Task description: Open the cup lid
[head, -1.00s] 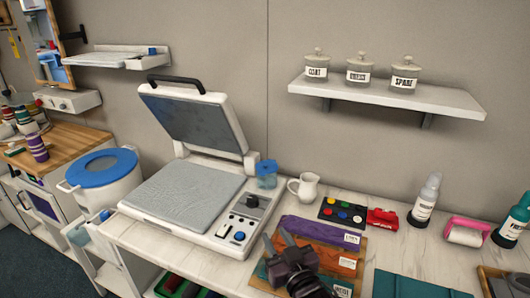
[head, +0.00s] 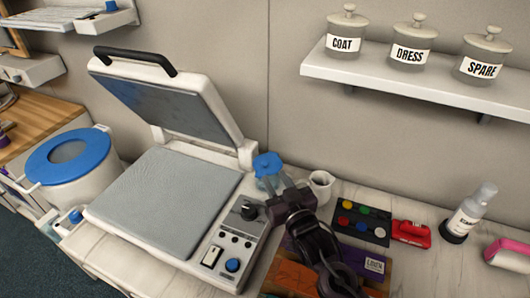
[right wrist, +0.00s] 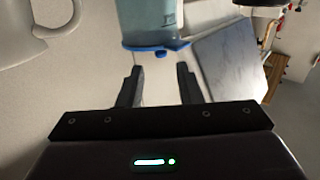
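The cup is a small clear bluish container with a blue lid (head: 268,163), standing between the press and the white mug in the head view. The lid looks closed on it. In the right wrist view the picture is turned over: the cup body (right wrist: 148,20) is at the top and its blue lid (right wrist: 155,48) lies just beyond the fingertips. My right gripper (head: 275,184) is open and empty, its fingers (right wrist: 158,73) spread wide and pointing at the lid. The gripper hides part of the cup in the head view. My left gripper is not in view.
The open press (head: 170,200) with its raised plate is left of the cup. A white mug (head: 321,188) is close on the right. A shelf (head: 420,88) with jars is above.

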